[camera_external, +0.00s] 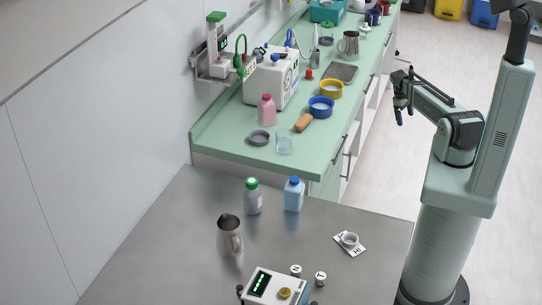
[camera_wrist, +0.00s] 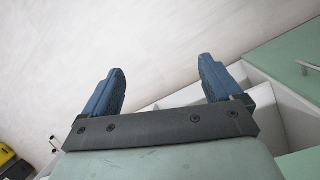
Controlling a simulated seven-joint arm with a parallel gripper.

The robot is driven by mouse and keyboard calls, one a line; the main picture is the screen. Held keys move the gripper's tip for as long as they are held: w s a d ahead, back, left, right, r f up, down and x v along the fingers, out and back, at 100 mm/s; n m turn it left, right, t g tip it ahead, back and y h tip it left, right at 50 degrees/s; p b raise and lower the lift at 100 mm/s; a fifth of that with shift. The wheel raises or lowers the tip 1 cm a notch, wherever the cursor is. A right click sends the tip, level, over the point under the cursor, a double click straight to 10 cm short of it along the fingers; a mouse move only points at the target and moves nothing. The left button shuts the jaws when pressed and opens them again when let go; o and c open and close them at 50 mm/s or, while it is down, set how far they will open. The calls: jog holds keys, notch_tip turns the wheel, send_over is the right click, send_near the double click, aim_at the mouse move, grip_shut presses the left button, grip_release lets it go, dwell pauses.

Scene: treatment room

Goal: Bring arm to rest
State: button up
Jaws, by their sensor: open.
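My gripper (camera_external: 403,97) hangs in the air right of the green counter, over the pale floor, in the external view. In the wrist view my gripper (camera_wrist: 165,85) shows two blue fingers spread wide apart with nothing between them. It is open and empty, and touches nothing that I can see. My arm is bent, with its forearm reaching up and to the left from the elbow. Floor shows between the fingertips in the wrist view.
The green counter (camera_external: 225,133) holds a white device (camera_external: 271,78), a blue bowl (camera_external: 321,107), a yellow bowl (camera_external: 332,89) and a pink bottle (camera_external: 266,109). The grey table (camera_external: 190,215) in front holds a metal jug (camera_external: 229,236) and bottles. Open floor (camera_external: 437,65) lies around my gripper.

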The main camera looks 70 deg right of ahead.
jog(key=w+a+f+n, duration=0.1)
jog(key=w+a+f, duration=0.1)
jog(key=a+f, duration=0.5)
jog(key=w+a+f+n+g+y, duration=0.1)
jog(key=w+a+f, duration=0.2)
jog(key=a, duration=0.8)
jog(key=w+a+f+n, duration=0.1)
jog(key=w+a+f, duration=0.1)
jog(key=a+f, duration=0.45)
jog(key=s+a+f, duration=0.2)
jog(key=s+a, duration=0.2)
jog(key=a, duration=0.3)
jog(key=s+a+f+n+g, duration=0.1)
jog(key=s+a+f, duration=0.2)
jog(key=a, duration=0.5)
jog(key=s+a+f+g, duration=0.1)
jog(key=s+a+f, duration=0.2)
jog(key=a, duration=0.5)
jog(key=shift+s+a+f+n+h, duration=0.3)
jog(key=shift+s+n, duration=0.1)
jog(key=shift+s, duration=0.5)
